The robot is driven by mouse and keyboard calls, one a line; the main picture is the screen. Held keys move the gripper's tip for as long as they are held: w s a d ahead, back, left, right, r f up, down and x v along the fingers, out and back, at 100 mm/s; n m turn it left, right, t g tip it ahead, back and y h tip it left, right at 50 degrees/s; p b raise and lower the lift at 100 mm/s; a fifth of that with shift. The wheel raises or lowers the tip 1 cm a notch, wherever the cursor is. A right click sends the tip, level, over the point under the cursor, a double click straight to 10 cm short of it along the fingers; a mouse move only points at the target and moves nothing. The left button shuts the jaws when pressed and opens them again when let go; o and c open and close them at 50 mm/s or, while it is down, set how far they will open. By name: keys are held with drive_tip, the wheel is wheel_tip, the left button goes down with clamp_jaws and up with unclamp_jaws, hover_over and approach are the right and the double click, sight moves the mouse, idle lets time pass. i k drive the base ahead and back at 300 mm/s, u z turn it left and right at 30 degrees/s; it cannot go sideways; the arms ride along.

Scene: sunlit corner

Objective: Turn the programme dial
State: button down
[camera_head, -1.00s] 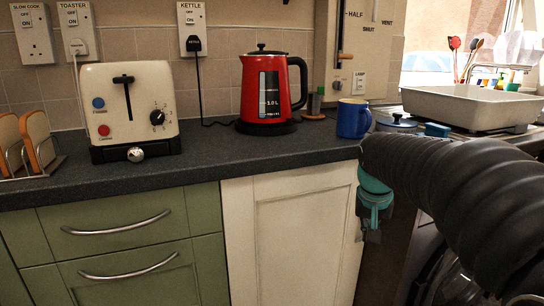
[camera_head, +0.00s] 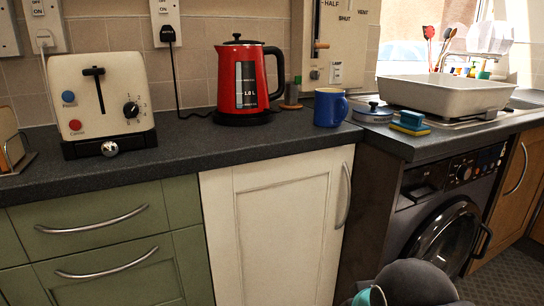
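The washing machine (camera_head: 418,220) stands under the counter at the right, with its dark round door (camera_head: 440,238) shut. Its dark control panel runs along the top, with a round dial (camera_head: 464,173) near the middle. The panel's markings are too small to read. My gripper (camera_head: 370,298) is at the bottom edge, below and left of the dial and well apart from it. Only a teal part of it shows beside my dark arm; its fingertips are cut off or hidden, so its opening cannot be told.
The cream toaster (camera_head: 120,80) has a black numbered knob. The red kettle (camera_head: 229,70), blue mug (camera_head: 328,108), and a sponge (camera_head: 411,125) stand on the dark counter (camera_head: 180,150). The white cupboard door (camera_head: 275,230) has a protruding handle.

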sight(464, 172)
drive_tip(key=z, duration=3.15)
drive_tip(key=i, duration=3.75)
drive_tip(key=u, duration=4.35)
